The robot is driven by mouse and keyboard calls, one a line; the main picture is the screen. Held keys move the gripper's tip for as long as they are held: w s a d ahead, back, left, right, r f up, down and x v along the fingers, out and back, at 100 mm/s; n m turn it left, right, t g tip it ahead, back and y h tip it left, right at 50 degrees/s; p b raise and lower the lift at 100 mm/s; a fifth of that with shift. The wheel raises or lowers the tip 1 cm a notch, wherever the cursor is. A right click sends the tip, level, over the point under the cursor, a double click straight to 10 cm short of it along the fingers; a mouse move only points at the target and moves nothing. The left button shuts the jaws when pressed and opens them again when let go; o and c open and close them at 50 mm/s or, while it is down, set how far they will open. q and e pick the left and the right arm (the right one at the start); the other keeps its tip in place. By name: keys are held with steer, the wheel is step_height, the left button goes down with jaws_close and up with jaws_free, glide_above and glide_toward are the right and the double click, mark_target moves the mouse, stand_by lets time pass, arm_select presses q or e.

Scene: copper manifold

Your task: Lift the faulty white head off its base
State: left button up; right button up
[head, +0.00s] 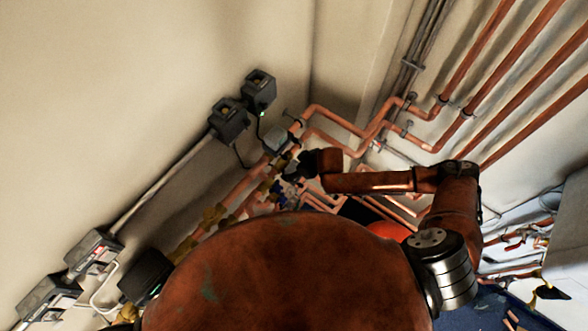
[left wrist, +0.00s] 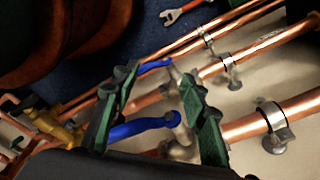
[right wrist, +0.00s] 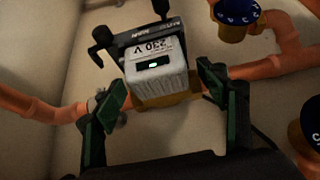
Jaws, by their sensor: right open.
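The white head (right wrist: 158,82) is a ribbed box marked "230 V" with a small lit window. In the right wrist view it sits on a brass base (right wrist: 175,103) on a copper pipe. It also shows as a small grey-white box in the head view (head: 276,140). My right gripper (right wrist: 163,80) is open, its green-padded fingers apart on either side of the head's near part, with no clear contact. In the head view the right gripper (head: 300,163) is small and close to the head. My left gripper (left wrist: 158,76) is open, with a blue lever (left wrist: 143,128) showing between its fingers.
A black bracket-like part (right wrist: 140,38) is at the head's far side. A blue-topped brass fitting (right wrist: 235,18) is on the upper right pipe. Two dark boxes (head: 258,89) (head: 228,119) are on the wall. Copper pipes (head: 350,125) crowd the corner. A red wrench (left wrist: 186,12) lies on blue.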

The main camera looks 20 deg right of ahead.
steer(key=c, duration=1.3)
arm_select(q)
steer(key=shift+s, duration=0.8)
arm_select(e)
steer(key=shift+c, duration=1.2)
arm_select(q)
steer(key=shift+f, duration=0.1)
arm_select(e)
steer(key=shift+r, duration=0.1)
